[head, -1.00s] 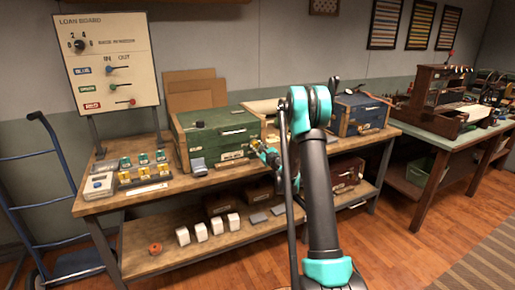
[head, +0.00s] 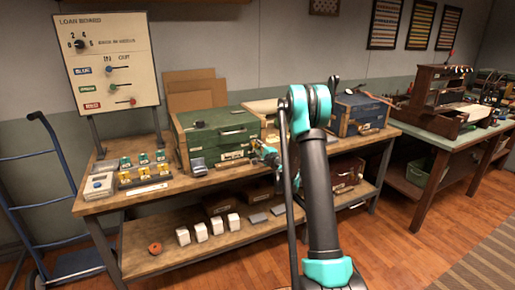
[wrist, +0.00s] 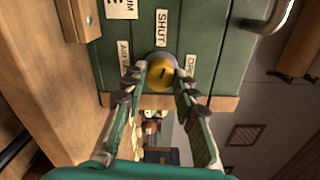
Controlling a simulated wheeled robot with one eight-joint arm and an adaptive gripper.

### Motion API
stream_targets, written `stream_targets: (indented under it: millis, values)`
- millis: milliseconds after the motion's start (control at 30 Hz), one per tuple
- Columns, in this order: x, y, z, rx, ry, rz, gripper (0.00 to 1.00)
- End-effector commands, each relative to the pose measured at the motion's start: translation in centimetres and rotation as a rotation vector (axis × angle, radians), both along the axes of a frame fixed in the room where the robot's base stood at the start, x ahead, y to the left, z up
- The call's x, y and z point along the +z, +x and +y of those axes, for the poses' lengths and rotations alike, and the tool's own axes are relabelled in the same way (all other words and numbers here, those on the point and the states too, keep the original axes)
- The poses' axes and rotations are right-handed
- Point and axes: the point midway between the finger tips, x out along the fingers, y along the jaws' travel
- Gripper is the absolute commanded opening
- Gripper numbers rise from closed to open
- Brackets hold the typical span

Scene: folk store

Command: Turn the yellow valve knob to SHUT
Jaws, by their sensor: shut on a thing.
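The yellow valve knob (wrist: 158,76) sits on the front of the green chest (wrist: 219,45) in the wrist view. My gripper (wrist: 160,70) is shut on it, with one finger on each side. A short dark mark shows on the knob's face; it lies roughly in line with the SHUT label (wrist: 161,26), but I cannot tell its exact angle. An AIR label (wrist: 124,53) is on the left and a partly hidden OPEN label (wrist: 192,66) on the right. In the head view my gripper (head: 262,152) is at the chest's right front, and the knob is mostly hidden.
The green chest stands on a wooden workbench (head: 215,178). A loan board (head: 110,62) with a dial and sliders stands behind its left end. A blue chest (head: 360,113) is to the right. A blue hand truck (head: 45,130) is at the far left.

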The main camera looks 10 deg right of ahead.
Motion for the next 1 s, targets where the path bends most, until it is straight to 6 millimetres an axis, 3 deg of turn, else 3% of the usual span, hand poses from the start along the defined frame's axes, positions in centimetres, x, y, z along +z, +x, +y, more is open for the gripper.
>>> stream_targets:
  millis: [433, 1000]
  values:
    - [-0.09, -0.16, 0.07, 0.001, -0.277, -0.089, 0.00]
    - [-0.10, -0.14, 0.08, 0.002, -0.345, -0.111, 0.00]
